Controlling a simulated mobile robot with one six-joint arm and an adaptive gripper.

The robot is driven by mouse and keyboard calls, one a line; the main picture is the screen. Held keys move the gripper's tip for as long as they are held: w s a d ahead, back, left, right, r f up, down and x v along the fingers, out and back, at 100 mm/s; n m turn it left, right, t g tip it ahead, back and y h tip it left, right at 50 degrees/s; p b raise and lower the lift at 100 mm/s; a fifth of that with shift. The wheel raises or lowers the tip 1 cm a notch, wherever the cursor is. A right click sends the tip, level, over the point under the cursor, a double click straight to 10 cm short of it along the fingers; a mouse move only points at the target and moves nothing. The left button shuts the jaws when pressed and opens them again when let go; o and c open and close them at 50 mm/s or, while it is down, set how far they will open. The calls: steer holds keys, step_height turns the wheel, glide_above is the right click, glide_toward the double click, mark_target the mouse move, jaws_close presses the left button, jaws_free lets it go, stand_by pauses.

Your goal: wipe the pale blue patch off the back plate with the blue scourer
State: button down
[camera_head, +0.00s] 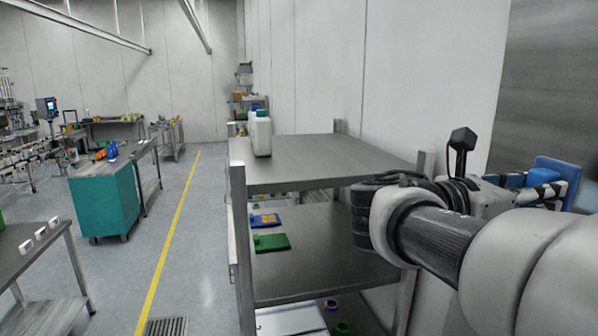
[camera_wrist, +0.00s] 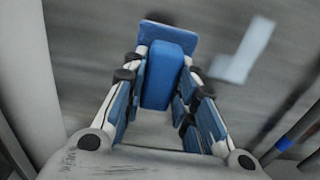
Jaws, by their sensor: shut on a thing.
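The blue scourer (camera_wrist: 168,38) is a flat blue pad with a blue block behind it. My gripper (camera_wrist: 163,82) is shut on the block, with the pad out beyond the fingertips. In the head view my gripper (camera_head: 530,186) and the scourer (camera_head: 567,172) are at the right edge. The pale blue patch (camera_wrist: 243,52) is an angular smear on the grey back plate (camera_wrist: 222,22), to the right of the scourer and apart from it. The back plate (camera_head: 555,70) also shows as a dark brushed panel in the head view. Whether the pad touches the plate, I cannot tell.
A steel shelf unit (camera_head: 320,160) stands left of my arm, with a white canister (camera_head: 261,134) on top and green (camera_head: 271,242) and blue flat items on its middle shelf. A teal cabinet (camera_head: 102,205) stands further left. The floor aisle by the yellow line (camera_head: 170,235) is clear.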

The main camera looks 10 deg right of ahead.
steer(key=shift+w+r, duration=0.15)
steer(key=shift+w, duration=0.2)
steer(key=d, duration=0.3)
steer(key=shift+s+d, duration=0.1)
steer(key=shift+w+d, duration=0.25)
steer(key=shift+d, duration=0.9)
steer(key=shift+w+d, duration=0.1)
steer(key=shift+d, duration=0.85)
